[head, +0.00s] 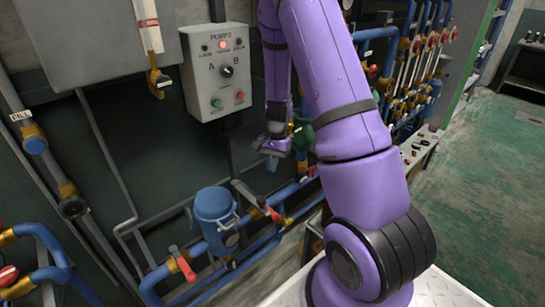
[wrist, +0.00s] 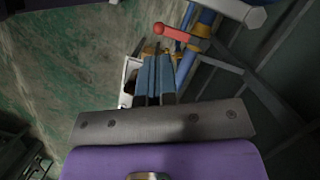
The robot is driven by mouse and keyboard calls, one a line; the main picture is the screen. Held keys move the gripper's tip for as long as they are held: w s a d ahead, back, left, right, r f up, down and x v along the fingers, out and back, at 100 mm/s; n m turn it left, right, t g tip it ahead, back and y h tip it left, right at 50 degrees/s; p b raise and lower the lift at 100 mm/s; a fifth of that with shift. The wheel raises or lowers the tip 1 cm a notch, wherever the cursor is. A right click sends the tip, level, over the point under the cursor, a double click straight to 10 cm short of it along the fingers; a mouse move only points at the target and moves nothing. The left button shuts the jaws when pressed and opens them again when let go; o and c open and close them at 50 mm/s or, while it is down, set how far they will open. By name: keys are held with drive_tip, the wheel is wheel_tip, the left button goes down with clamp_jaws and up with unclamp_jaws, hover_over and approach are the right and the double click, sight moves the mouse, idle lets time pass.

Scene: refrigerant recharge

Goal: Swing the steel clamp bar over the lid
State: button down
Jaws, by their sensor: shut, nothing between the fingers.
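The blue pot's round lid (head: 213,202) is on the blue pipe line at the lower middle of the head view. A grey steel bar (head: 245,191), which looks like the clamp bar, sticks out to the right of the lid, not across it. In the wrist view a pale bar with a faceted end (wrist: 236,9) at the top right may be the same bar. My gripper (head: 272,162) is above and to the right of the bar, apart from it. In the wrist view its blue fingers (wrist: 155,76) are together and empty. The lid is not clearly visible there.
A red valve handle (head: 272,214) stands close to the bar; a red handle also shows in the wrist view (wrist: 172,32). Another red valve handle (head: 182,262) is left of the pot. The pump control box (head: 219,72) is on the wall above. Open green floor (head: 480,190) lies right.

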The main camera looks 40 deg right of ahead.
sight(263, 197)
drive_tip(key=s+a+f, duration=0.2)
drive_tip(key=a+f, duration=0.2)
drive_tip(key=f, duration=0.1)
drive_tip(key=shift+s+a, duration=0.3)
drive_tip(key=shift+a, duration=0.15)
drive_tip(key=shift+s+a+m, duration=0.1)
drive_tip(key=shift+a+m, duration=0.2)
drive_tip(key=shift+m, duration=0.1)
drive_tip(key=shift+a, duration=0.3)
